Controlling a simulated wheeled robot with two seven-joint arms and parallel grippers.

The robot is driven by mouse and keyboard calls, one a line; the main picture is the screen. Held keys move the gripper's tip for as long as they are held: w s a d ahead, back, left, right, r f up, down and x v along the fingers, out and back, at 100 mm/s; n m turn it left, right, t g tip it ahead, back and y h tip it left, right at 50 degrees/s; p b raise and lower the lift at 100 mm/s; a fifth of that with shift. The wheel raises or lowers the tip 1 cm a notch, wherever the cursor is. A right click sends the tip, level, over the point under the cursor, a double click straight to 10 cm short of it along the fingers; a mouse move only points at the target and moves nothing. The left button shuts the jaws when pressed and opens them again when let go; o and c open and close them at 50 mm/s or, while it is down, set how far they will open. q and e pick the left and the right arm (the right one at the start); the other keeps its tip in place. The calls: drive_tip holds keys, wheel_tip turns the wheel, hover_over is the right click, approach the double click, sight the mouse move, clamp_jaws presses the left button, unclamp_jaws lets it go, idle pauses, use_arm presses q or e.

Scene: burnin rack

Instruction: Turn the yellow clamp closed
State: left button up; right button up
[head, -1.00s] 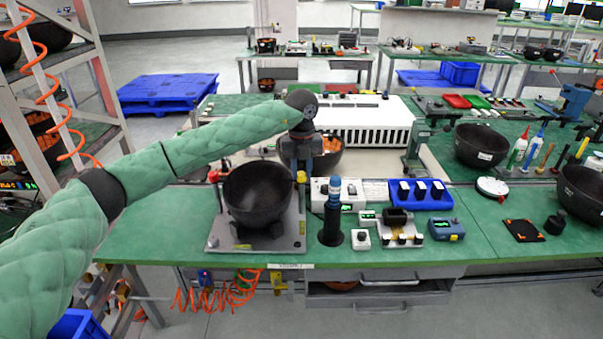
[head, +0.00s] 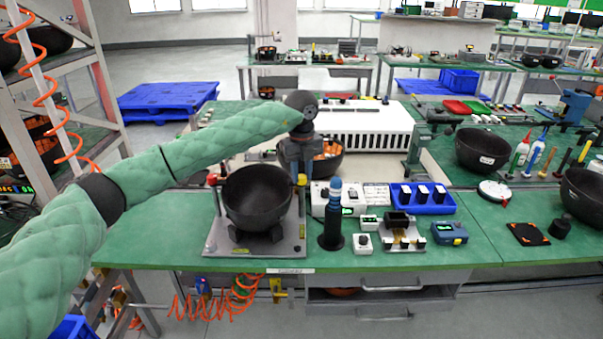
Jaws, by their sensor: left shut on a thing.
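The yellow clamp (head: 302,180) stands at the right edge of the grey fixture plate (head: 216,240), beside the rim of a black bowl (head: 257,203). Only a small yellow part of it shows below my gripper. My left gripper (head: 298,172) comes down on it from above and is shut on it; the fingertips are small and partly hidden. A red clamp (head: 212,180) stands on the opposite side of the bowl. My right gripper is not in view.
A blue-topped black cylinder (head: 332,222) and a white control box (head: 349,197) stand close to the right of the plate. A blue tray (head: 423,206) lies farther right. A second bowl (head: 330,166) with orange contents is behind the gripper. Bench space left of the plate is clear.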

sight(302, 176)
use_arm(q)
drive_tip(key=o, duration=1)
drive_tip(key=shift+r, duration=0.1)
wheel_tip(302, 176, up, 7)
drive_tip(key=shift+f+b, duration=0.1)
drive_tip(key=shift+b, duration=0.8)
drive_tip(key=shift+r, duration=0.4)
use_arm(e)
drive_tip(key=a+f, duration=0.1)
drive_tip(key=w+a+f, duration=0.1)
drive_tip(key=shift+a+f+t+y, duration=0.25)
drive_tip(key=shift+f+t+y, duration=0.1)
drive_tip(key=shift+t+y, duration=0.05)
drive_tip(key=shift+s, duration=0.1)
